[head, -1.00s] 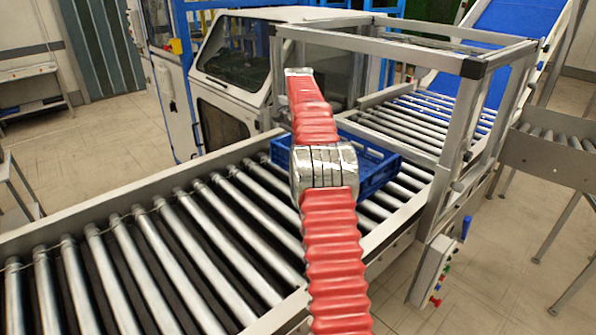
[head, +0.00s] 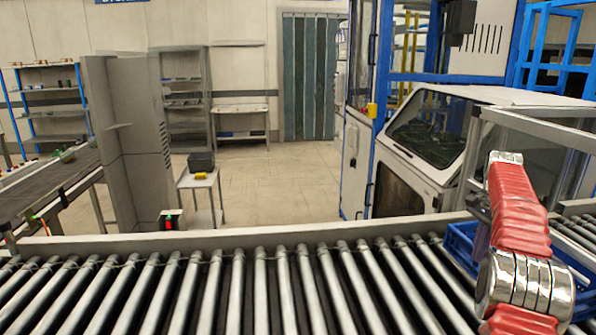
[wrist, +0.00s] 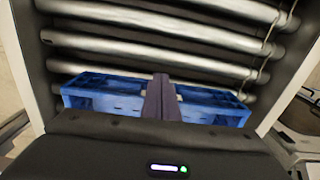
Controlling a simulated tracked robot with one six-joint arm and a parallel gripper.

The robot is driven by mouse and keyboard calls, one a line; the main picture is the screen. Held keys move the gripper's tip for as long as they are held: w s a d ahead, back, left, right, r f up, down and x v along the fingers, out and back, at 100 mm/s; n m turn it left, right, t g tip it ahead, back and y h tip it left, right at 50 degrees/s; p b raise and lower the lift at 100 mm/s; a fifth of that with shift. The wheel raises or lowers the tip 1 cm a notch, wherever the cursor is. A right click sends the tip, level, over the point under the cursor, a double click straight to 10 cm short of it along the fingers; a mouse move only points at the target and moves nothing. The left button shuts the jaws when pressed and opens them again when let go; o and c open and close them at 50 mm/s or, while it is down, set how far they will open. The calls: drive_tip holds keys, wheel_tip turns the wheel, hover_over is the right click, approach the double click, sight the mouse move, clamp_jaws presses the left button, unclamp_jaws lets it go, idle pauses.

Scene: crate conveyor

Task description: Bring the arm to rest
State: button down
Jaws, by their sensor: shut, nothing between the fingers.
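My red-sleeved arm stands at the right of the head view over the roller conveyor. My gripper (wrist: 161,98) shows in the wrist view as dark fingers close together, with nothing between them. A blue crate (wrist: 97,92) lies on the rollers beyond the fingers, which hide its middle. In the head view the crate (head: 461,240) is partly covered by my arm. The gripper's fingertips cannot be made out in the head view.
The roller conveyor (head: 240,290) runs across the front, and its rollers left of the crate are bare. A white machine cabinet (head: 425,150) stands behind it at the right, beside a metal frame (head: 545,127). A small table (head: 200,180) stands on open floor beyond.

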drive_tip(key=a+f+n, duration=0.1)
drive_tip(key=s+a+f+n, duration=0.1)
drive_tip(key=f+n, duration=0.1)
drive_tip(key=s+a+f+n, duration=0.1)
drive_tip(key=f, duration=0.1)
drive_tip(key=shift+a+f+n, duration=0.15)
drive_tip(key=shift+f+n, duration=0.1)
drive_tip(key=shift+n, duration=0.05)
drive_tip(key=s+a+r+n+t, duration=0.1)
drive_tip(key=s+a+r+n, duration=0.2)
drive_tip(key=s+a, duration=0.7)
drive_tip(key=s+a+r+n+t, duration=0.2)
drive_tip(key=s+a+n, duration=0.3)
drive_tip(key=s+a, duration=0.5)
drive_tip(key=s+a+r+n+t, duration=0.2)
drive_tip(key=s+a, duration=0.8)
drive_tip(key=a, duration=0.7)
drive_tip(key=r+n, duration=0.1)
drive_tip(key=n, duration=0.1)
drive_tip(key=shift+s+a+r+n, duration=0.25)
drive_tip(key=shift+a+r+n, duration=0.05)
drive_tip(key=shift+a+r, duration=0.1)
